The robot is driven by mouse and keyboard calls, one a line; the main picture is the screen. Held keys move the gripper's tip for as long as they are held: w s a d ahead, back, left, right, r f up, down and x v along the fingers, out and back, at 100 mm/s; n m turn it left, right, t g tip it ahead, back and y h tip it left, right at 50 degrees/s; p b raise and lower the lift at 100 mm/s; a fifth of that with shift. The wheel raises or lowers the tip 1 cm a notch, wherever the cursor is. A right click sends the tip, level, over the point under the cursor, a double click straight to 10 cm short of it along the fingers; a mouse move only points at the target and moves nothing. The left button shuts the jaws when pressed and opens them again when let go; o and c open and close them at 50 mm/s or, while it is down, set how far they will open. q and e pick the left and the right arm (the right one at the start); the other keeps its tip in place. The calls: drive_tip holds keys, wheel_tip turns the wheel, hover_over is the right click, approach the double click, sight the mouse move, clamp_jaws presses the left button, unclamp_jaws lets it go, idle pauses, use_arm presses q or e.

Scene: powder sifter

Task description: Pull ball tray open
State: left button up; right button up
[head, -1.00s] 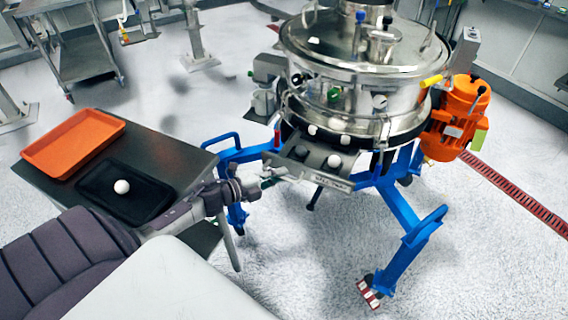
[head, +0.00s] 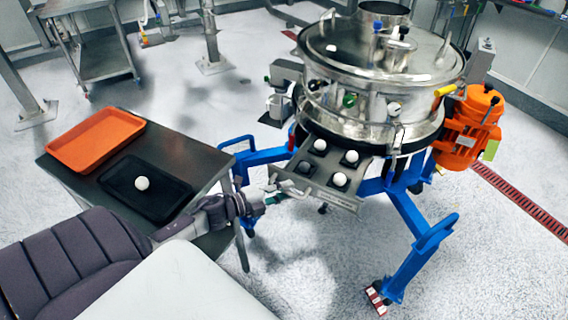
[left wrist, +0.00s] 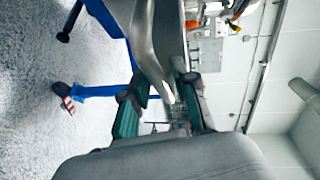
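The ball tray (head: 322,190) is a grey metal drawer sticking out from under the steel sifter (head: 375,115). Several white balls sit in its dark square openings. Its handle (head: 292,187) is on the front left side, and a metal piece of it (left wrist: 150,50) shows large in the left wrist view. My left gripper (head: 272,193) is at this handle, its green-padded fingers on either side of the metal in the left wrist view (left wrist: 160,105). It appears shut on the handle; the exact contact is partly hidden. My right gripper is not in view.
Blue legs (head: 415,220) carry the sifter, with an orange motor (head: 468,130) at right. The floor in front is clear.

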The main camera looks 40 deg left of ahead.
use_arm(q)
drive_tip(key=shift+o, duration=0.2)
drive_tip(key=v, duration=1.2)
drive_tip(key=shift+w, duration=0.1)
idle(0.3)
